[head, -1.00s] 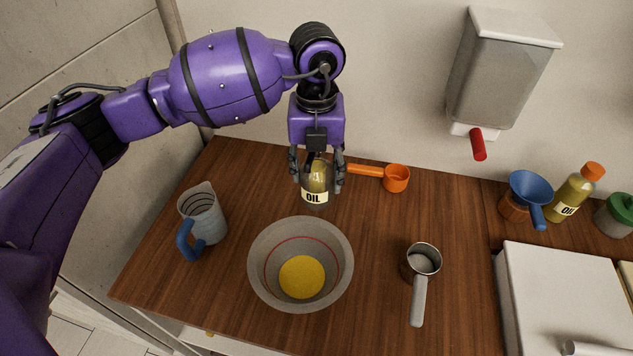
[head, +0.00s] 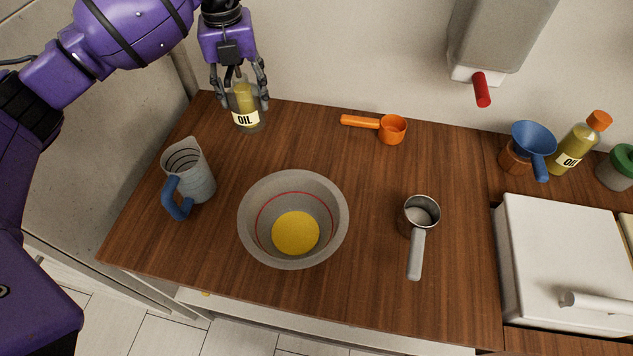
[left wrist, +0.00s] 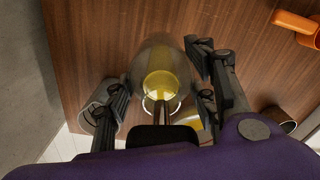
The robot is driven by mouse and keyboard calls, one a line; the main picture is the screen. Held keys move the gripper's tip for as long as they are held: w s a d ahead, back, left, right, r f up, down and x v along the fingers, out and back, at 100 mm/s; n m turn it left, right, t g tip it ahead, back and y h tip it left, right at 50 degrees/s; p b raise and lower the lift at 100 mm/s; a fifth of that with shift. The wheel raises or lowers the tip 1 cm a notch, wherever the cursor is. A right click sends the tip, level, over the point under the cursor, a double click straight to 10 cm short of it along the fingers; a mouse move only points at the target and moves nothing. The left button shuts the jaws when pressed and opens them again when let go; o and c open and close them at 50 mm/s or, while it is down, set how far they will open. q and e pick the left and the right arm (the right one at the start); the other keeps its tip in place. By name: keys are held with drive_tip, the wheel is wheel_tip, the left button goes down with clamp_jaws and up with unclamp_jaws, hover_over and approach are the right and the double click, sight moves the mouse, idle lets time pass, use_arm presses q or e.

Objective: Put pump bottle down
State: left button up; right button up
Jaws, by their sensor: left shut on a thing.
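The pump bottle (head: 246,101), clear with yellow oil and a white OIL label, is upright at the back left of the wooden counter (head: 340,165). My left gripper (head: 240,88) comes down from above and is shut on its upper part, one finger on each side. In the left wrist view the bottle (left wrist: 163,72) is seen from above between the fingers (left wrist: 162,100). Its base is at or just above the counter; I cannot tell whether it touches. My right gripper is not in view.
A measuring jug (head: 188,172) with a blue handle stands front left of the bottle. A grey bowl (head: 262,190) with yellow contents is at the middle. An orange scoop (head: 391,129) and a metal cup (head: 420,213) lie to the right. The wall is close behind.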

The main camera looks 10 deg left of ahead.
use_arm(q)
drive_tip(key=w+a+r+m, duration=0.1)
drive_tip(key=a+r+m, duration=0.1)
drive_tip(key=a, duration=0.8)
drive_tip(key=shift+w+b, duration=0.25)
drive_tip(key=shift+b, duration=0.05)
drive_tip(key=shift+f, duration=4.9)
drive_tip(key=shift+f, duration=0.15)
drive_tip(key=o, duration=1.6)
drive_tip(key=shift+o, duration=0.7)
